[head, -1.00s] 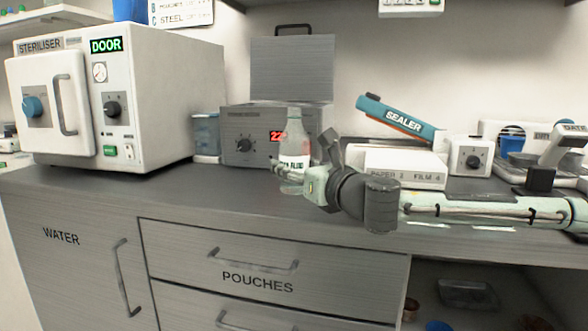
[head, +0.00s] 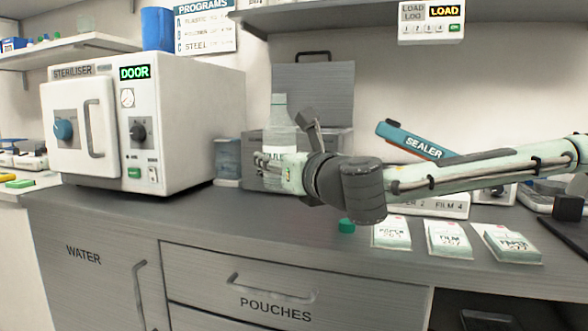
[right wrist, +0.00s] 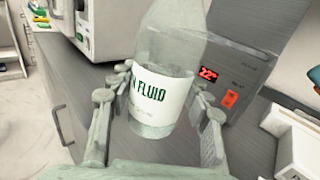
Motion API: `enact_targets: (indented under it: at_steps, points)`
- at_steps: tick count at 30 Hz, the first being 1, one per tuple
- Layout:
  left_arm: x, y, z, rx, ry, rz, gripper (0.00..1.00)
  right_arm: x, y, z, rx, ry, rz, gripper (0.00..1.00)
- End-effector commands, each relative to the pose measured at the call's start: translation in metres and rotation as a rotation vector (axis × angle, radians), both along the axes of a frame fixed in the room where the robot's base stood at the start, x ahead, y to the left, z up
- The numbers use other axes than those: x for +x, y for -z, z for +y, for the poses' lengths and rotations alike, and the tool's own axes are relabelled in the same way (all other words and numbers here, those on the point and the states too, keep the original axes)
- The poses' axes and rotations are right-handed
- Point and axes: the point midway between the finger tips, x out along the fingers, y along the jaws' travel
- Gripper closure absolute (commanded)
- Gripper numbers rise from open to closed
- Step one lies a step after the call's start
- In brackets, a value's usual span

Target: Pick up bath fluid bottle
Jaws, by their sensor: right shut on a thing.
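The bath fluid bottle (head: 279,130) is clear with a white label and stands upright in front of the grey bath unit. My right gripper (head: 276,166) is shut on it around the label, with the arm coming in from the right. In the right wrist view the bottle (right wrist: 160,100) sits between the two fingers of the gripper (right wrist: 157,105), its label reading "FLUID". Its base appears above the counter. The bottle's lower part is partly hidden by the gripper in the head view. My left gripper is not in view.
A small green object (head: 346,226) and several pouch packs (head: 448,240) lie on the counter front right. The sealer (head: 415,140) is behind my arm. A shelf (head: 350,16) hangs above.

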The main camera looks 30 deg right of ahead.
Motion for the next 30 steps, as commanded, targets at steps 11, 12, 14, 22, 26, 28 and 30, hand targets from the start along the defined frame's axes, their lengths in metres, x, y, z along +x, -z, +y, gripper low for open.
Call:
enact_targets:
  at_steps: [11, 12, 14, 22, 26, 28, 30]
  points:
    - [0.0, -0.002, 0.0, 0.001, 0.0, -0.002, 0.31, 0.0, -0.018, 0.028, -0.003, -0.001, -0.003, 0.86]
    - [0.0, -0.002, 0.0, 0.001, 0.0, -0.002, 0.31, 0.0, -0.019, 0.03, -0.002, -0.001, -0.003, 0.86]
    - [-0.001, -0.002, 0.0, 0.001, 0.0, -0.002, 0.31, 0.0, -0.02, 0.032, -0.002, 0.0, -0.002, 0.86]
    - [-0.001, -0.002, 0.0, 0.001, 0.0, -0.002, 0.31, 0.0, -0.024, 0.038, 0.0, 0.0, -0.002, 0.86]
    - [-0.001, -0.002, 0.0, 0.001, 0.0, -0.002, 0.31, 0.0, -0.024, 0.039, 0.0, 0.0, -0.002, 0.86]
    - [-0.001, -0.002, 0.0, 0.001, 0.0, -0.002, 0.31, 0.0, -0.024, 0.039, 0.0, 0.0, -0.002, 0.86]
    - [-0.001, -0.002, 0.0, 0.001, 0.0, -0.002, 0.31, 0.0, -0.024, 0.039, 0.0, 0.0, -0.002, 0.86]
